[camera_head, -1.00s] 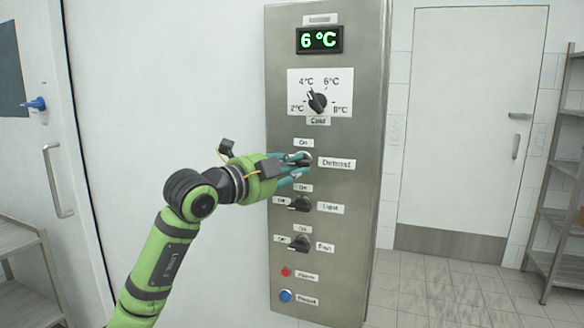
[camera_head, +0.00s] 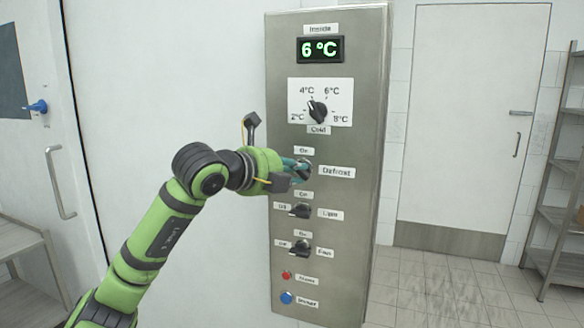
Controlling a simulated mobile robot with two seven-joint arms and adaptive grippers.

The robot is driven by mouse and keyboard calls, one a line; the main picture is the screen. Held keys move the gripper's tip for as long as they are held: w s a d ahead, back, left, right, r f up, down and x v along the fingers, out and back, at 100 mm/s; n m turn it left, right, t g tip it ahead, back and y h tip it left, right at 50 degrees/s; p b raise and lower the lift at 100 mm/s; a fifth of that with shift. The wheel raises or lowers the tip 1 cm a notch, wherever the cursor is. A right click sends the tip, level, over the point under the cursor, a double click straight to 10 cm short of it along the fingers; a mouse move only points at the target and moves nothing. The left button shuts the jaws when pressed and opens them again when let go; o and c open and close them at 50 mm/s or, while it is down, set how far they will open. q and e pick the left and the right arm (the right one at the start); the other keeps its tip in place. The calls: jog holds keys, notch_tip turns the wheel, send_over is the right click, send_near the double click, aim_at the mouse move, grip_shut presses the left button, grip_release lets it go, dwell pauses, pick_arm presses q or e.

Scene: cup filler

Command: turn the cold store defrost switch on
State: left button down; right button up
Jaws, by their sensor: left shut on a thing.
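The steel control panel (camera_head: 345,235) stands upright on the wall. Its defrost switch (camera_head: 305,170) is a dark knob next to the "Defrost" label (camera_head: 336,172), with an "On" label (camera_head: 303,151) above it. My left gripper (camera_head: 302,172) is at this knob, with its teal fingers shut on it. The fingers and wrist cover much of the knob, so its pointing direction is hard to tell. The wrist is turned, with a dark part sticking up above it. My right gripper is not in view.
Below are the light switch (camera_head: 300,211), the fan switch (camera_head: 301,248), a red button (camera_head: 287,275) and a blue button (camera_head: 287,297). Above are the temperature dial (camera_head: 317,112) and a display (camera_head: 320,49) reading 6 °C. A rack (camera_head: 560,190) stands at the right.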

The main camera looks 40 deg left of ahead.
pick_arm(q)
jog(key=shift+d+r+m+g+y+p, duration=0.15)
jog(key=shift+m+g+y+p, duration=0.4)
jog(key=shift+m+y, duration=0.8)
jog(key=shift+d+r+m+g+y+p, duration=0.15)
jog(key=shift+m+g+y+p, duration=0.4)
jog(key=shift+m, duration=1.5)
jog(key=shift+f, duration=0.15)
jog(key=c, duration=1.1)
grip_release()
jog(key=shift+c, duration=0.2)
